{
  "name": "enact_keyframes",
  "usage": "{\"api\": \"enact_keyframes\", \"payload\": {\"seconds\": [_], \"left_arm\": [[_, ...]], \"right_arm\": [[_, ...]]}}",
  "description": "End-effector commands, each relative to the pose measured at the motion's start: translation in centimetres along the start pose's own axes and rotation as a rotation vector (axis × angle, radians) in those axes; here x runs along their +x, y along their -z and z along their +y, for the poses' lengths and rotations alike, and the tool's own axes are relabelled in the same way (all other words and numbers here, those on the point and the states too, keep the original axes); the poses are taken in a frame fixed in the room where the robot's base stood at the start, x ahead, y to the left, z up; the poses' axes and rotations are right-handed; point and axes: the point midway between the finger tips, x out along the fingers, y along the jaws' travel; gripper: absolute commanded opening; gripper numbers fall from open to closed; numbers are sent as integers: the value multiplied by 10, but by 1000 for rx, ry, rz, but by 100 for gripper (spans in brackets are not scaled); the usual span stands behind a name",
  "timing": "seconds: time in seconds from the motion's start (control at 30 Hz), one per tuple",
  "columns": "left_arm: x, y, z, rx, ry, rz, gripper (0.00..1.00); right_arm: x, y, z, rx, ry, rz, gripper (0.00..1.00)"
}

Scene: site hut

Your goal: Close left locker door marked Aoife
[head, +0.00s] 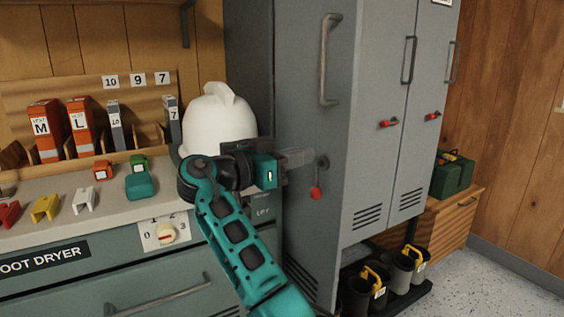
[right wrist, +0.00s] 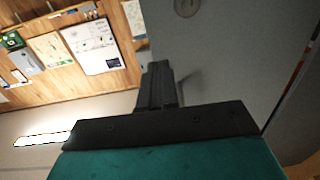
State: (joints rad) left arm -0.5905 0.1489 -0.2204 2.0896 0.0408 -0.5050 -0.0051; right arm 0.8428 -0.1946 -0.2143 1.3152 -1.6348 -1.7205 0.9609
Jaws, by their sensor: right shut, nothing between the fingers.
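The left locker door (head: 310,120) is a grey panel with a long handle (head: 330,60) and a red tag (head: 317,192) hanging at a small lock. It stands at an angle to the two doors on its right and looks swung outward. No name shows on it; its top is out of view. The fingers also show in the right wrist view (right wrist: 160,85) against a grey surface. I cannot tell whether they touch it. My left gripper is out of view.
The middle door (head: 375,155) and right door (head: 425,100) look shut. A white helmet (head: 217,122) sits on the boot dryer counter, left of my gripper. Boots (head: 400,270) stand on a low rack. A green box (head: 452,175) sits on a wooden cabinet; floor is free at right.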

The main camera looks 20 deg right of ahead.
Motion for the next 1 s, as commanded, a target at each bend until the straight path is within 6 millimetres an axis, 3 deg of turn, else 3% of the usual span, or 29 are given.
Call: {"api": "enact_keyframes", "payload": {"seconds": [0.2, 0.4, 1.0], "left_arm": [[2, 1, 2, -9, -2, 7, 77], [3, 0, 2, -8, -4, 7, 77], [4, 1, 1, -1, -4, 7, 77]], "right_arm": [[46, -1, 0, 0, -1, 1, 0], [70, 0, 0, -1, 1, 0, 0], [79, 0, 0, -1, 12, 0, 0]]}}
